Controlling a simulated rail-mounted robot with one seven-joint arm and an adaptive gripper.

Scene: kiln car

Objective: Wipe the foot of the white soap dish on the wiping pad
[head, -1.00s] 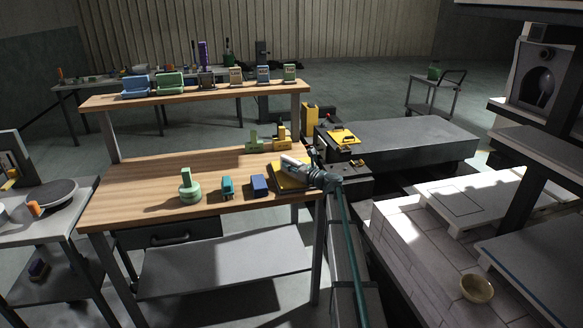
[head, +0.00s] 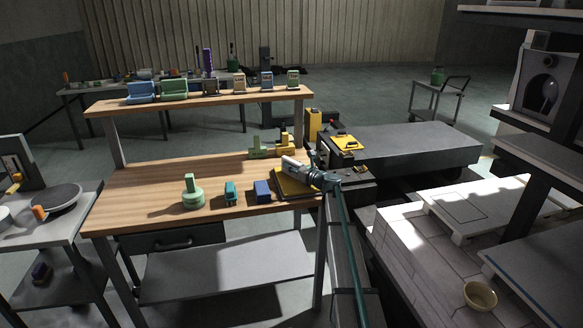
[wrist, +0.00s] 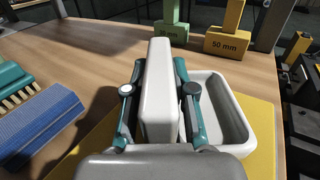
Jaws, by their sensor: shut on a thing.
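The white soap dish (wrist: 222,112) shows in the wrist view as a shallow rimmed basin with a white upright slab beside it. My gripper (wrist: 158,75) is shut on that slab, one teal finger on each side. In the head view the dish (head: 291,163) is a small pale shape at the tip of my gripper (head: 309,172). The yellow wiping pad (head: 290,189) lies at the right end of the wooden bench, below the dish. It also shows in the wrist view (wrist: 264,128). The foot of the dish is hidden, and I cannot tell whether it touches the pad.
A blue block (head: 262,191) and a teal brush (head: 231,191) stand left of the pad, then a green handled piece (head: 192,193). Green (wrist: 173,32) and yellow "50 mm" (wrist: 229,43) blocks stand behind.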

